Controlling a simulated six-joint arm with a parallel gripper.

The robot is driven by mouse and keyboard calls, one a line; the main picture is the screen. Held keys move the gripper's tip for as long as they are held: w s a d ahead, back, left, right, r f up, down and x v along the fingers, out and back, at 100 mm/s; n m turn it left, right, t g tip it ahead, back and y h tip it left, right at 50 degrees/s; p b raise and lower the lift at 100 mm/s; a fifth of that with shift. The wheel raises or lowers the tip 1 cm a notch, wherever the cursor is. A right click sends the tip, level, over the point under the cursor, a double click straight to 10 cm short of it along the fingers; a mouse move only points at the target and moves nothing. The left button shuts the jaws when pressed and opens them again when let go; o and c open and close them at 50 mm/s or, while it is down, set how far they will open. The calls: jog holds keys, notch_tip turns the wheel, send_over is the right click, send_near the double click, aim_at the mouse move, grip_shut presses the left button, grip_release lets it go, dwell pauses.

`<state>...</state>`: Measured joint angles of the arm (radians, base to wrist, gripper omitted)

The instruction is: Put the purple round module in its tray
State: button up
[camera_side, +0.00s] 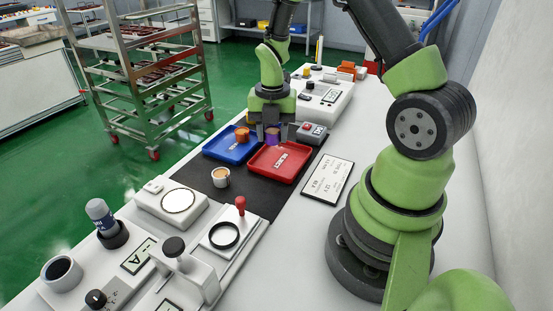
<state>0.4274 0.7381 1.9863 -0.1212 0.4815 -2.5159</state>
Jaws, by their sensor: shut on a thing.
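The purple round module (272,138) is between the fingers of my gripper (272,133), which points straight down and is shut on it. The module shows against the far left end of the red tray (289,179); I cannot tell whether it touches the tray floor. The red tray holds a small white label. The blue tray (224,158) is just left of it, with an orange round module (242,134) at its far end and a white label.
A small white cup with tan contents (221,178) stands on the black mat (258,196) in front of the trays. Fixtures with a red-knobbed lever (240,204) fill the near bench.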

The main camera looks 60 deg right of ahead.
aim_at(273, 168)
notch_tip(273, 168, down, 7)
jog(key=shift+f, duration=0.2)
jog(key=shift+f, duration=0.15)
jog(key=o, duration=0.7)
